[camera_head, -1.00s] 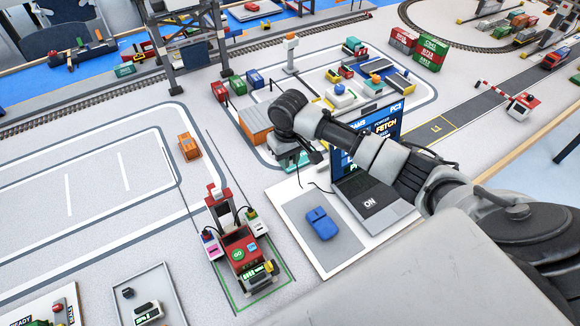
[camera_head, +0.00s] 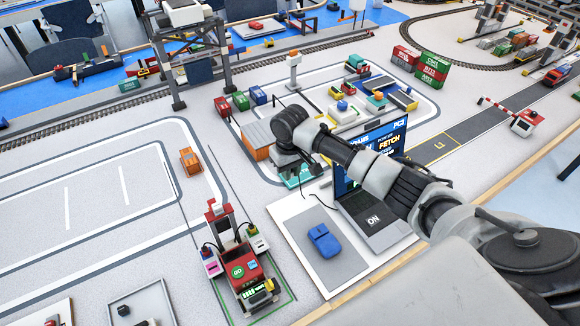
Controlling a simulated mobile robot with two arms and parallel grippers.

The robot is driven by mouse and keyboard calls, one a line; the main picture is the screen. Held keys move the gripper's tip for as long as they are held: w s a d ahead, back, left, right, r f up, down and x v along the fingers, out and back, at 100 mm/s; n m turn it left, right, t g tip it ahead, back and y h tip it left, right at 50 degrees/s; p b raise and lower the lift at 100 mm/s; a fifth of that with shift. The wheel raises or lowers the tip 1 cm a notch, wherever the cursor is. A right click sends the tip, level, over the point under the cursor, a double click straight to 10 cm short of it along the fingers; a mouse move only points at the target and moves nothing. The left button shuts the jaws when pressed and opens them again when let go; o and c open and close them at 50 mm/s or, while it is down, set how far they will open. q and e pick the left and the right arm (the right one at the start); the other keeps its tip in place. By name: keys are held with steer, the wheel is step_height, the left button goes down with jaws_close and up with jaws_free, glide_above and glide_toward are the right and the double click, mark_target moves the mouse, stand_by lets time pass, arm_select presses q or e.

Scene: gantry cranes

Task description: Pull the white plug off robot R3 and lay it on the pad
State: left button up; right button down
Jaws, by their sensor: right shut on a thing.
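My right gripper (camera_head: 296,160) points down at a teal machine (camera_head: 298,180) beside the laptop, shut on what I take to be the white plug. The plug is hidden by the gripper, and I cannot tell whether it is still seated. No R3 label is readable. A dark cable (camera_head: 318,194) runs between the laptop and the gripper area. My left gripper is out of view.
The laptop (camera_head: 375,218) stands open close to my right arm. A red robot (camera_head: 240,268) with side boxes stands left of the pad. An orange container (camera_head: 257,140) is just behind the gripper. The grey pad has bare room around the mouse.

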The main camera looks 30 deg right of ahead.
steer(key=b, duration=0.3)
glide_above(290, 208)
steer(key=shift+f, duration=3.2)
steer(key=shift+f+b, duration=1.7)
steer(key=shift+f, duration=2.1)
steer(key=shift+f, duration=0.6)
steer(key=c, duration=1)
jaws_free()
steer(key=shift+r, duration=0.15)
step_height(290, 208, up, 11)
steer(key=shift+f, duration=0.2)
